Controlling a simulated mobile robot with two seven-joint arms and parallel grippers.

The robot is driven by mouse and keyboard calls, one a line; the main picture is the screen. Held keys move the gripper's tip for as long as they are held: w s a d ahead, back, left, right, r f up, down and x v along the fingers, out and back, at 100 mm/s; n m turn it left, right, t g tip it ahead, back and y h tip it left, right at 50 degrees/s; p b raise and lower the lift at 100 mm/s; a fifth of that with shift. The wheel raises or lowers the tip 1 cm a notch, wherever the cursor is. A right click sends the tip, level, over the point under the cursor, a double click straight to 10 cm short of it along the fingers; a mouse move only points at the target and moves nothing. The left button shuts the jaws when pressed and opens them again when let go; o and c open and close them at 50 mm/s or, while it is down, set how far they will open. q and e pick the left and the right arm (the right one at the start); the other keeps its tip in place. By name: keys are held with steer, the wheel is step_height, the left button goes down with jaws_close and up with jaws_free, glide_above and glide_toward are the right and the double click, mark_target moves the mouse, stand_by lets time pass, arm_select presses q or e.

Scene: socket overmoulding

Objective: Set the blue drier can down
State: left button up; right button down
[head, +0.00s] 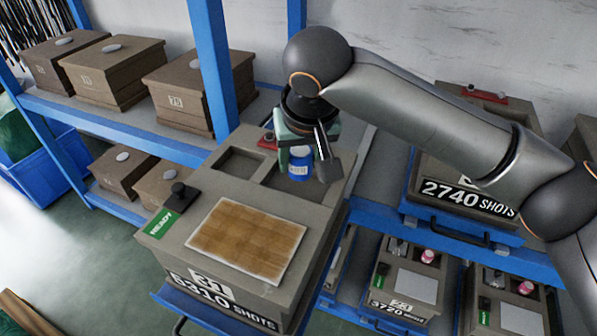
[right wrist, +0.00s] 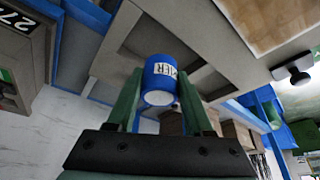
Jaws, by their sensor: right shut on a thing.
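The blue drier can (head: 300,161), with a white label, is between the fingers of my right gripper (head: 303,150). In the right wrist view the can (right wrist: 160,78) shows its pale round end and part of its lettering, with a green finger on each side. My right gripper (right wrist: 158,105) is shut on it. The can is at the right-hand recess of the grey-brown box numbered 31 (head: 322,185). I cannot tell whether its base touches the recess floor. My left gripper is not in view.
Box 31 also carries a wooden panel (head: 246,238), a green READY tag (head: 160,222), a black knob (head: 181,194) and an empty left recess (head: 240,163). A blue rack post (head: 212,70) stands close behind. A box marked 2740 SHOTS (head: 440,165) is to the right.

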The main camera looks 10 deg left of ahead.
mark_target(299, 174)
steer(key=shift+w+a+f, duration=0.1)
steer(key=shift+a+f, duration=0.05)
steer(key=shift+f, duration=0.8)
steer(key=shift+w+a+f, duration=0.1)
steer(key=shift+f, duration=0.8)
steer(key=shift+f, duration=0.15)
steer(key=c, duration=0.6)
jaws_free()
steer(key=v, duration=1.2)
